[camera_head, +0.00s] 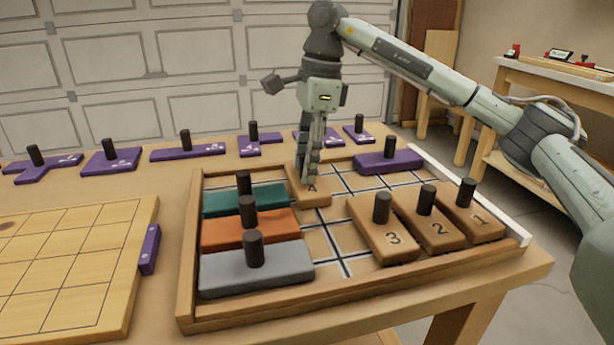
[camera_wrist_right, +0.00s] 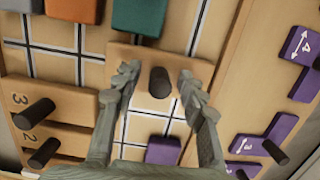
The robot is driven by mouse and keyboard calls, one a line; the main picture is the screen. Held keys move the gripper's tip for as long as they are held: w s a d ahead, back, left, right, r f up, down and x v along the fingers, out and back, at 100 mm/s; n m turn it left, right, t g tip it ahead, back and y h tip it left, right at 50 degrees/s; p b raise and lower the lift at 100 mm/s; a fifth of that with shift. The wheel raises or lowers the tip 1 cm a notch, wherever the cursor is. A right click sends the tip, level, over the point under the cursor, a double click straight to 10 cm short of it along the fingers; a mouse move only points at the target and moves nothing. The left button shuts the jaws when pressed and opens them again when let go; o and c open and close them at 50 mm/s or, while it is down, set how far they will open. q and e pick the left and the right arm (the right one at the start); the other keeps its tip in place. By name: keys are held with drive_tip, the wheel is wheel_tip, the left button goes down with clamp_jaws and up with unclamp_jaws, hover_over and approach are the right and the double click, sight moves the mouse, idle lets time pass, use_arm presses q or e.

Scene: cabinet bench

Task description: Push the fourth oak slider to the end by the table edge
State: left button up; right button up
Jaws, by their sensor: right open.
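An oak slider (camera_head: 316,201) lies at the far side of the tray's middle. Its number is hidden. In the wrist view the slider (camera_wrist_right: 122,52) has a dark upright knob (camera_wrist_right: 160,83). My right gripper (camera_head: 313,178) points down over it, with open fingers (camera_wrist_right: 158,92) on either side of the knob; I cannot tell whether they touch it. Oak sliders marked 3 (camera_head: 378,237), 2 (camera_head: 432,233) and 1 (camera_head: 480,224) lie side by side at the right, near the tray's front wall. My left gripper is not in view.
Teal (camera_head: 215,201), orange (camera_head: 222,233) and grey (camera_head: 222,281) sliders fill the tray's left side. A purple slider (camera_head: 372,163) lies at its back right. Bare grid (camera_head: 334,238) shows between the grey slider and slider 3. Purple pieces (camera_head: 110,160) line the table's back.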

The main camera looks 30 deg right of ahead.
drive_tip(key=c, duration=0.9)
drive_tip(key=shift+o, duration=0.2)
drive_tip(key=shift+s+a+b, duration=0.35)
drive_tip(key=shift+s, duration=0.95)
drive_tip(key=shift+s+a+b, duration=0.3)
drive_tip(key=shift+s, duration=1)
drive_tip(key=shift+s+a+b, duration=0.35)
drive_tip(key=shift+s, duration=1.05)
drive_tip(key=shift+s+a, duration=0.1)
drive_tip(key=shift+s, duration=0.2)
drive_tip(key=shift+s+a+b, duration=0.2)
drive_tip(key=shift+s+a, duration=0.05)
drive_tip(key=shift+s, duration=0.75)
drive_tip(key=shift+s+a+b, duration=0.25)
drive_tip(key=shift+s+a, duration=0.05)
drive_tip(key=shift+s, duration=0.65)
drive_tip(key=shift+s+a+b, duration=0.2)
drive_tip(key=shift+s+a, duration=0.05)
drive_tip(key=shift+s, duration=0.75)
drive_tip(key=o, duration=0.9)
drive_tip(key=shift+c, duration=0.2)
